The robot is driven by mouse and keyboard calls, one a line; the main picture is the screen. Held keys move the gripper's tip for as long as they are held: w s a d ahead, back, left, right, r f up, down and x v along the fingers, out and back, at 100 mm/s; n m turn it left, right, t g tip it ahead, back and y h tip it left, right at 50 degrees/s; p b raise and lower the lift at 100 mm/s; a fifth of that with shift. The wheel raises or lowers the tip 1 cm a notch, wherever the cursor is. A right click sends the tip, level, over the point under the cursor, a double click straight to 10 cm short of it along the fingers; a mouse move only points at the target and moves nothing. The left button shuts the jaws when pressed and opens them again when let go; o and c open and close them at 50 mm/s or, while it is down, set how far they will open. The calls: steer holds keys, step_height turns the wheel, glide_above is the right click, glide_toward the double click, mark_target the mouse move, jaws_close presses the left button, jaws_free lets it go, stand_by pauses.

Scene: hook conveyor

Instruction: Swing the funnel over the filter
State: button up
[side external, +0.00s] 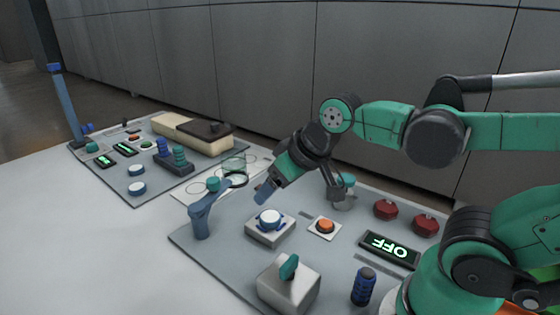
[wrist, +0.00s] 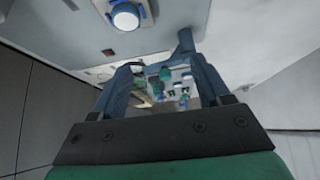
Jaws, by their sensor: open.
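A blue post with a side arm (side external: 200,222) stands at the left edge of the near grey panel, with a teal knob (side external: 213,184) on top. I cannot tell for certain which of these parts is the funnel and which the filter. My gripper (side external: 265,192) is open and empty, tilted down to the right of the post and apart from it. In the wrist view, the open fingers (wrist: 163,78) frame a blue post (wrist: 186,42) and small teal parts behind.
A white-blue dial (side external: 270,218) and an orange button (side external: 325,226) sit below my gripper. A grey block with a teal lever (side external: 288,267), an OFF display (side external: 389,247) and red knobs (side external: 386,209) are nearby. A cream block (side external: 190,132) lies on the far panel. The left tabletop is clear.

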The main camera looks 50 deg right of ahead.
steer(key=w+r+m+g, duration=0.2)
steer(key=w+r, duration=0.1)
steer(key=w, duration=0.3)
steer(key=m+g, duration=0.3)
steer(key=g, duration=0.1)
glide_above(213, 180)
steer(key=f, duration=0.4)
steer(key=shift+s, duration=0.3)
steer(key=shift+w+f+m+g, duration=0.25)
steer(key=shift+f+m+g, duration=0.15)
steer(key=shift+f, duration=2.75)
jaws_close()
